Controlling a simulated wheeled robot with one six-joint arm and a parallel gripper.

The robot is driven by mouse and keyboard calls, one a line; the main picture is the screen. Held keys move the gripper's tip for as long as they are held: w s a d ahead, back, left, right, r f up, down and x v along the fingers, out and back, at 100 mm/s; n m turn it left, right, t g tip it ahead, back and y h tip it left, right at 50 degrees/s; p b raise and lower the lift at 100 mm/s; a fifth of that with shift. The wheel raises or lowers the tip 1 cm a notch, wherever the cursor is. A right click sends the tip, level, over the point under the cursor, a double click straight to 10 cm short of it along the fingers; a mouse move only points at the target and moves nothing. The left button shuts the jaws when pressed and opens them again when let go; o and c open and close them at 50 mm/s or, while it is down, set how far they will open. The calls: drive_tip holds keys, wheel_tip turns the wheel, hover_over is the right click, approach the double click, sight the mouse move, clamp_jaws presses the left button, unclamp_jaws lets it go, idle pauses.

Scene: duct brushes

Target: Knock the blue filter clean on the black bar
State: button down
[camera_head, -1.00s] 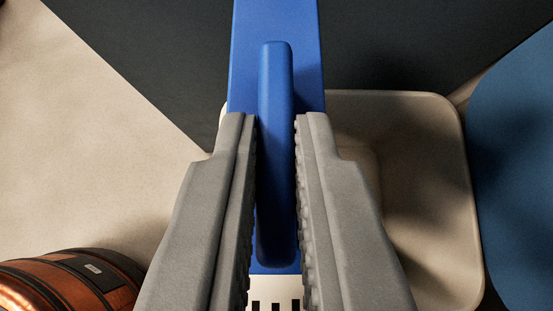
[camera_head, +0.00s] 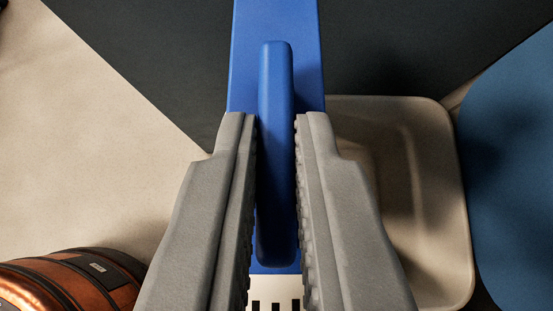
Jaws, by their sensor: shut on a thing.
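The blue filter (camera_head: 277,85) is a flat blue piece with a raised blue grip bar down its middle. It runs from the top edge of the view down between my fingers. My gripper (camera_head: 277,135) is shut on this raised bar, one grey ribbed finger on each side. A white strip with dark slots shows at the bottom, below the filter. The far end of the filter is cut off by the top edge. I cannot make out the black bar for certain.
A beige tray (camera_head: 446,190) lies below right, partly hidden by my right finger. A blue rounded surface (camera_head: 520,170) is at the right edge. A copper cylinder with dark bands (camera_head: 85,280) is at lower left. A dark flat area (camera_head: 150,60) spans the top; pale floor is at left.

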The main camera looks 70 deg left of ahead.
drive_tip(key=shift+r, duration=0.15)
drive_tip(key=shift+r, duration=2.9)
drive_tip(key=shift+s, duration=0.1)
